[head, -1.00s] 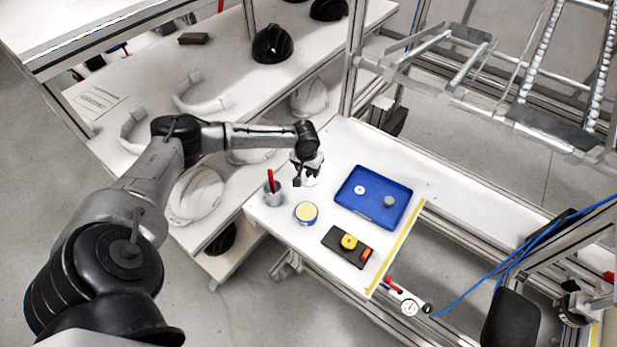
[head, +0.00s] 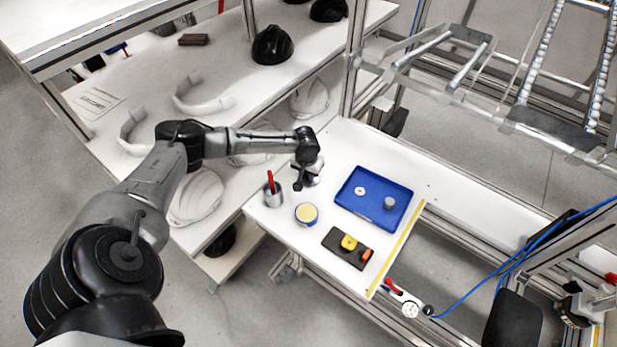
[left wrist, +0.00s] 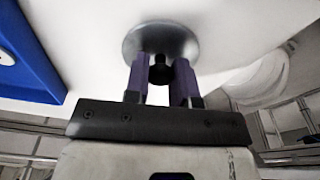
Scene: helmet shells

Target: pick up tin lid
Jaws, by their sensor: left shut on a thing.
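The tin lid (left wrist: 178,42) is a round silver-grey disc with a black knob in the middle, in the left wrist view. My left gripper (left wrist: 161,72) has its two purple fingers shut on the black knob. In the head view the lid (head: 314,180) is mostly covered by my left gripper (head: 299,184), at the back left of the white table. I cannot tell whether the lid touches the table. A round blue tin (head: 306,215) with a cream-coloured top stands in front of it. My right gripper is not in view.
A grey cup (head: 273,198) with a red item stands close to the left of the gripper. A blue tray (head: 354,205) with two small round pieces lies to the right. A black block (head: 334,243) with yellow and orange parts lies nearer the front edge.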

